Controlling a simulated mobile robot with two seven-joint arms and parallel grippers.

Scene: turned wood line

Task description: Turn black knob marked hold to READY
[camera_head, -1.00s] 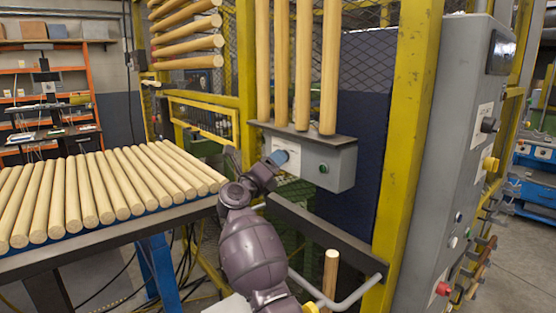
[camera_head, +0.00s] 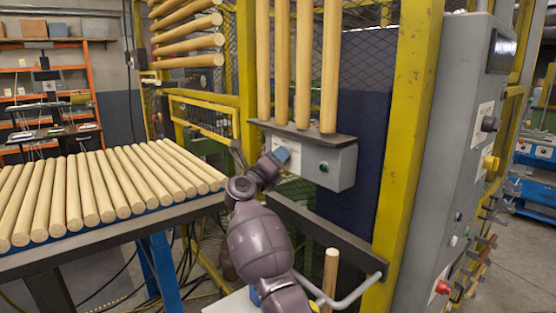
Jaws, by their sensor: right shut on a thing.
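My right gripper (camera_head: 281,156) reaches up from below to the front of the grey control box (camera_head: 335,168). Its blue-tipped fingers are shut at the white label plate (camera_head: 291,146) on the left part of that front. The black knob there is hidden behind the fingers, so its pointer and setting cannot be read. My left gripper is not in view.
Upright wooden rods (camera_head: 302,70) stand on the box. A yellow post (camera_head: 408,150) and a grey cabinet (camera_head: 440,150) with another black knob (camera_head: 490,124) are at right. A table of rods (camera_head: 105,239) is at left. A dark rail (camera_head: 325,233) runs below the box.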

